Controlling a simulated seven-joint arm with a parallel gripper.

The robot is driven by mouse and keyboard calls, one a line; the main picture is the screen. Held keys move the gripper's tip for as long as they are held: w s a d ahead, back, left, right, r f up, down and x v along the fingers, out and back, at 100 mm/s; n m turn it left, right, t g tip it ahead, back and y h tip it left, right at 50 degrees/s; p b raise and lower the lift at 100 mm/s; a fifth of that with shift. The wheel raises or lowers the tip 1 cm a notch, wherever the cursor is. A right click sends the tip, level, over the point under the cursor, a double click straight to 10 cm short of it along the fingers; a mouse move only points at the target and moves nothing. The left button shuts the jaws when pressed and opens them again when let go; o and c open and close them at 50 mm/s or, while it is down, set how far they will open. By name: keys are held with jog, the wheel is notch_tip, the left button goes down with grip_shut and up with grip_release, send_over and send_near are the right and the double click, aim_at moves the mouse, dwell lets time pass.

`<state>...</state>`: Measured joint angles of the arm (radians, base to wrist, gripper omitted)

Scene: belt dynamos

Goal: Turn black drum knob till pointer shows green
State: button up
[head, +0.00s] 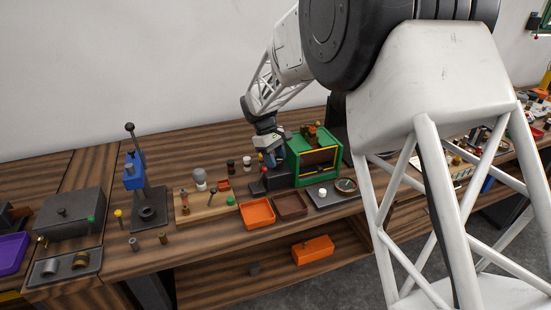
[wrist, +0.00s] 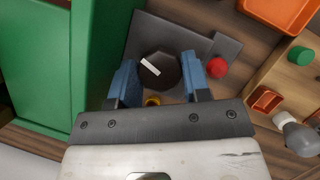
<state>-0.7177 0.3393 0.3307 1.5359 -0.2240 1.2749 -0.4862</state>
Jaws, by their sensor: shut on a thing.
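The black drum knob (wrist: 160,72) shows in the wrist view with a white pointer line on its top face. The line runs slantwise, from upper left to lower right. The knob sits on a dark grey block (wrist: 184,30), which also shows in the head view (head: 279,179). My gripper (wrist: 160,82) has its two blue fingers on either side of the knob, shut on it. In the head view my gripper (head: 270,160) reaches down to the block beside the green box. I cannot make out a green mark for the pointer.
A green box frame (head: 316,162) stands close beside the block. A red ball (wrist: 217,67) is just right of the knob in the wrist view. An orange tray (head: 257,213) and a brown tray (head: 290,205) lie in front. A wooden board (head: 205,207) with small parts lies left.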

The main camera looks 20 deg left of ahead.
jog(key=o, duration=0.6)
jog(key=shift+o, duration=0.2)
jog(key=shift+r, duration=0.1)
jog(key=v, duration=0.7)
jog(key=shift+a+r, duration=0.2)
jog(key=shift+r, duration=0.1)
dwell(0.3)
